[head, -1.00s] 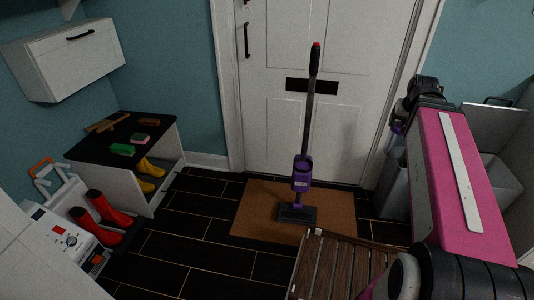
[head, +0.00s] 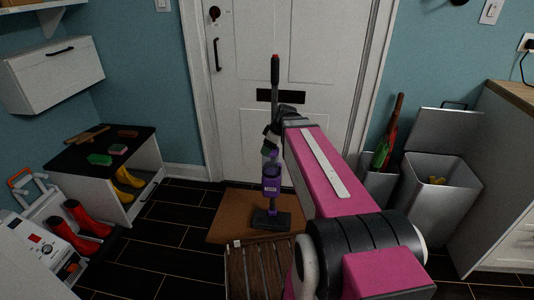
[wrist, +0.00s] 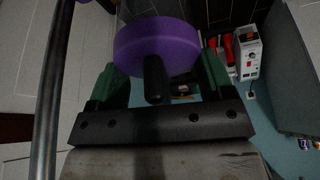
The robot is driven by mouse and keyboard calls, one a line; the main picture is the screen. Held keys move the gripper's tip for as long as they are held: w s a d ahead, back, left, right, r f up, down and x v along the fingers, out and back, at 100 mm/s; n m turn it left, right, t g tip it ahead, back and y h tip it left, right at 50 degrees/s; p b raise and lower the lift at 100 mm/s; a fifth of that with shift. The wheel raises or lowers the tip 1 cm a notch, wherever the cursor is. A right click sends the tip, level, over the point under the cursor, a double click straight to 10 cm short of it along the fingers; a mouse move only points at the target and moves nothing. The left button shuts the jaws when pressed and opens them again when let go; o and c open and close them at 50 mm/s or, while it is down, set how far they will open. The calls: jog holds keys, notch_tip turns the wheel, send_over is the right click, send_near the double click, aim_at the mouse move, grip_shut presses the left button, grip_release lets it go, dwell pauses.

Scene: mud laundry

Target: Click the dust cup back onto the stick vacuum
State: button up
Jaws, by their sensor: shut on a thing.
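The stick vacuum (head: 271,188) stands upright on the doormat in front of the white door, with a purple body, dark floor head and tall dark handle. Its dark tube (wrist: 50,95) runs along the left of the wrist view. My gripper (head: 270,146) is beside the tube, just above the purple body. Its green-padded fingers (wrist: 160,82) are shut on the dust cup (wrist: 158,42), whose round purple end and black knob face the wrist camera. In the head view the cup shows only in small part, near the top of the body; whether it touches the body I cannot tell.
The brown doormat (head: 230,210) lies under the vacuum, with a slatted wooden bench (head: 258,272) in front. Grey bins (head: 437,195) stand at the right. A shoe cabinet (head: 92,150) and red boots (head: 78,225) are at the left. Dark floor lies clear between.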

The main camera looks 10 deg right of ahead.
jog(key=w+d+f+n+g, duration=0.1)
jog(key=w+d+f+n, duration=0.1)
jog(key=w+f, duration=0.5)
jog(key=shift+w+d+n, duration=0.25)
jog(key=shift+w+n, duration=0.05)
jog(key=shift+w, duration=1)
jog(key=shift+f, duration=1.15)
dwell(3.0)
jog(key=o, duration=1.2)
jog(key=shift+o, duration=0.2)
jog(key=shift+r, duration=0.2)
jog(key=shift+r, duration=2.75)
